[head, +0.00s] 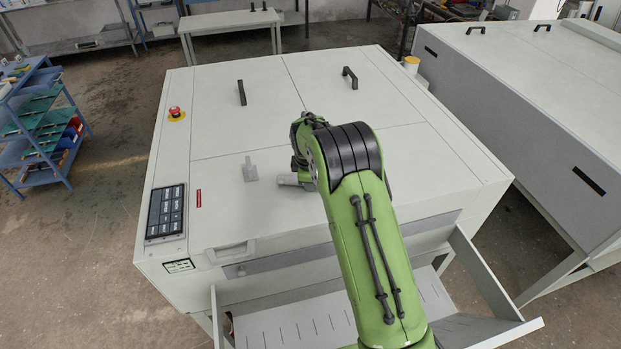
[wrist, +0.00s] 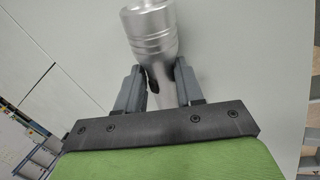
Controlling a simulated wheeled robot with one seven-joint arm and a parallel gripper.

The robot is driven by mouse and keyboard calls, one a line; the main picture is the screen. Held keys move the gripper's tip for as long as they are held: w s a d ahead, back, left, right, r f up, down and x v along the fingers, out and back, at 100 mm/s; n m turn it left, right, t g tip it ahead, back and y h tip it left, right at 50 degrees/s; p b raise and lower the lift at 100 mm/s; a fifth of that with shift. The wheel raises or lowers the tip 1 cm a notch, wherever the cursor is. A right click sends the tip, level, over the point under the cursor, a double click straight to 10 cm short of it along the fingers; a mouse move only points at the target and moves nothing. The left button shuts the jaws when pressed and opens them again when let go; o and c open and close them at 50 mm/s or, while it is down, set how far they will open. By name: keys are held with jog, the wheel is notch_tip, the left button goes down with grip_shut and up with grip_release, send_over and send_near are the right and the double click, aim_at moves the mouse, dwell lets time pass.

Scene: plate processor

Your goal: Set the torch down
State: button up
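The torch (wrist: 152,35) is a silver metal cylinder with a ringed, wider head and a narrower body. In the wrist view its narrow part lies between the two dark fingers of my gripper (wrist: 163,82), which is shut on it. The head points away from my palm. In the head view the torch (head: 290,180) shows as a short grey piece left of my wrist, over the white machine top (head: 235,135). My arm hides the fingers there. I cannot tell whether the torch touches the surface.
A small grey T-like shape (head: 250,170) lies left of the torch. Two black handles (head: 241,92) (head: 350,78), a red emergency button (head: 175,112) and a dark keypad (head: 165,211) are on the machine. An open tray (head: 300,325) is in front. The left-middle top is mostly clear.

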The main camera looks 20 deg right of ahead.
jog(key=shift+r+p, duration=0.3)
jog(key=shift+r, duration=0.05)
jog(key=s+r+m, duration=0.2)
jog(key=s+r, duration=0.3)
jog(key=r, duration=0.4)
jog(key=s+r+m, duration=0.2)
jog(key=s+r, duration=0.4)
jog(key=r, duration=0.4)
jog(key=s+a+r+m+t+y, duration=0.1)
jog(key=s+m, duration=0.8)
jog(key=s, duration=1.8)
jog(key=shift+a+r+m+t, duration=0.25)
jog(key=shift+r+m+t, duration=0.15)
jog(key=shift+t, duration=0.2)
